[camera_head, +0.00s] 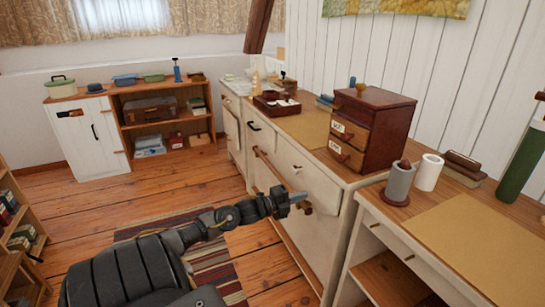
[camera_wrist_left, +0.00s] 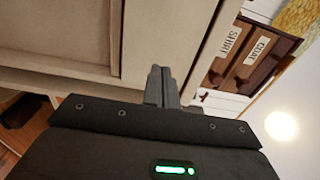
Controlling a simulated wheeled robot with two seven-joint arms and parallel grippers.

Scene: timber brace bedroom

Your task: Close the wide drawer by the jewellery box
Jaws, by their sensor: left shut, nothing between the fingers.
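In the left wrist view, the shut fingers (camera_wrist_left: 162,88) point at a cream panel (camera_wrist_left: 190,35). An open dark box (camera_head: 268,107) with pale contents, perhaps the jewellery box, lies on the dresser top. My right gripper is not in view.
A small wooden chest (camera_head: 385,118) with labelled drawers stands on the dresser's near end. A desk (camera_head: 470,240) adjoins at right, holding a grey cylinder (camera_head: 400,183) and a white roll (camera_head: 428,172). A striped rug (camera_head: 215,270) lies on the floor.

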